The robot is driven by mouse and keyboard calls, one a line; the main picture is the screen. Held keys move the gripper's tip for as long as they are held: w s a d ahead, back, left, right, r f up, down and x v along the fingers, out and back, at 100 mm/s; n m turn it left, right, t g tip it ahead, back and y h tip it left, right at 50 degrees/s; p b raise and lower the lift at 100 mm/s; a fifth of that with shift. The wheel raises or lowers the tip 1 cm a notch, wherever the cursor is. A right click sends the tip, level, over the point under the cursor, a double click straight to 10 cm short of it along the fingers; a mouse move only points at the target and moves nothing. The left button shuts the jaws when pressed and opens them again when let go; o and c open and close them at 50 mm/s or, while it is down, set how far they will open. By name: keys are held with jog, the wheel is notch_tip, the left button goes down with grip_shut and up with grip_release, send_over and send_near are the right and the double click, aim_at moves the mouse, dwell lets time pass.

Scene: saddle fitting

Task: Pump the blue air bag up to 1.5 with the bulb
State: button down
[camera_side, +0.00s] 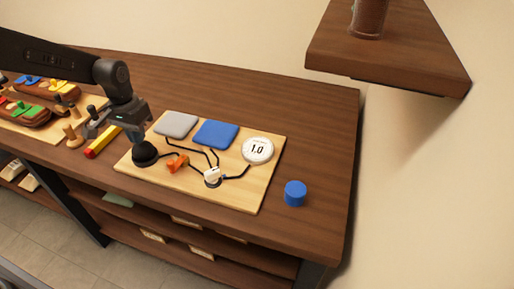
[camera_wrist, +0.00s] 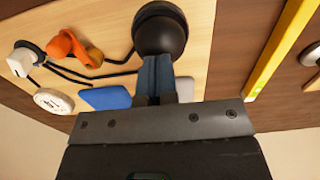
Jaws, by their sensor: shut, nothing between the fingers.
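The blue air bag (camera_side: 215,134) lies flat on a light wooden board beside a grey bag (camera_side: 177,124). The round white gauge (camera_side: 257,150) reads 1.0. The black bulb (camera_side: 145,152) sits at the board's left end. My gripper (camera_wrist: 155,85) is shut, its fingertips right at the bulb (camera_wrist: 160,30) with nothing between them; whether they press on it I cannot tell. Black tubes link the bulb, an orange fitting (camera_side: 178,163), a white valve (camera_side: 212,177), the bags and the gauge. In the wrist view the blue bag (camera_wrist: 105,98) is partly hidden by my gripper.
A blue cylinder (camera_side: 295,193) stands on the table right of the board. A yellow bar (camera_side: 103,142) lies left of the board. Another board (camera_side: 40,130) at far left carries brown pieces with coloured parts. A wooden shelf (camera_side: 390,50) overhangs at upper right.

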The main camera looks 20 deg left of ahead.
jog(key=shift+f, duration=1.35)
jog(key=shift+r, duration=2.05)
jog(key=shift+r, duration=0.1)
jog(key=shift+r, duration=2.4)
